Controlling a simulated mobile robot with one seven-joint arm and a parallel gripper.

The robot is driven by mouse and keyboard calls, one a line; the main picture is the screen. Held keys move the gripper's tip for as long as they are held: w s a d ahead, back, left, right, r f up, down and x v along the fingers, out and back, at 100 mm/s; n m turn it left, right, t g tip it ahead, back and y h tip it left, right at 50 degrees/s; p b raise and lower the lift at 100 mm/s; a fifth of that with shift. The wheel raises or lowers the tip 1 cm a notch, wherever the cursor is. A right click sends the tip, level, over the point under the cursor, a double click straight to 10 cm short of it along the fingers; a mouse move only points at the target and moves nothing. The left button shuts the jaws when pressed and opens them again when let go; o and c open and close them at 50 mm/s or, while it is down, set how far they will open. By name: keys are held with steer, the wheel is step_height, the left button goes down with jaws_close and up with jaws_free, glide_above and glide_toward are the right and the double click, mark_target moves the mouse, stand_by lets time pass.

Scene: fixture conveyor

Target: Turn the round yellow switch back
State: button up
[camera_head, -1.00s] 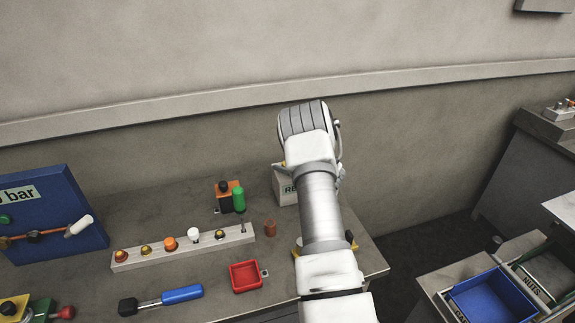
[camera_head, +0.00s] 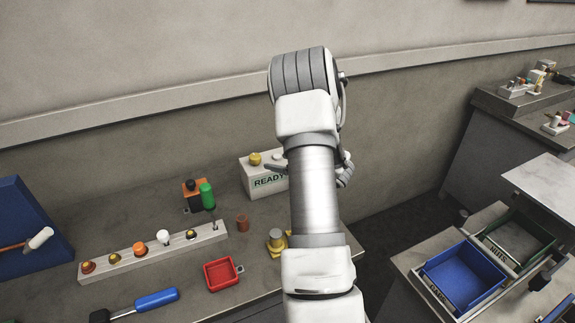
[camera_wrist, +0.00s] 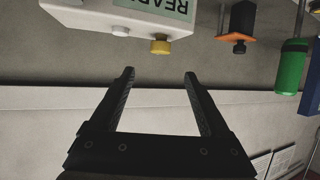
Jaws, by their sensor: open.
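The round yellow switch (camera_head: 254,158) sits on top of a white box (camera_head: 262,182) lettered "READY", left of my arm in the head view. In the wrist view, which is upside down, the yellow switch (camera_wrist: 160,46) sticks out from the box at the upper middle. My gripper (camera_wrist: 160,73) is open and empty. Its two fingertips lie on either side of the switch's line in the picture, apart from it. In the head view my arm hides most of the gripper.
A white button (camera_wrist: 120,31) is beside the switch. An orange and black block (camera_wrist: 238,30) and a green cylinder (camera_wrist: 290,66) stand nearby. A red tray (camera_head: 222,274) and a strip of knobs (camera_head: 150,255) lie in front. The wall is close behind the box.

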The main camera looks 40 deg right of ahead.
steer(key=shift+v, duration=1.75)
steer(key=a+r+m+g+h, duration=0.1)
steer(key=a+r+h, duration=0.25)
steer(key=r, duration=0.55)
steer(key=a+r+m+g+h, duration=0.1)
steer(key=a+r+h, duration=0.1)
steer(key=a+r, duration=0.5)
steer(key=s+a+r+g+y, duration=0.1)
steer(key=s+a+g+y, duration=0.1)
steer(key=s+a, duration=0.9)
steer(key=s+a+r+n+g+y, duration=0.1)
steer(key=s+a+r+g+y, duration=0.1)
steer(key=s+a, duration=0.9)
steer(key=shift+s+g, duration=0.9)
steer(key=shift+s, duration=0.15)
steer(key=shift+r+y, duration=0.1)
steer(key=shift+y, duration=0.15)
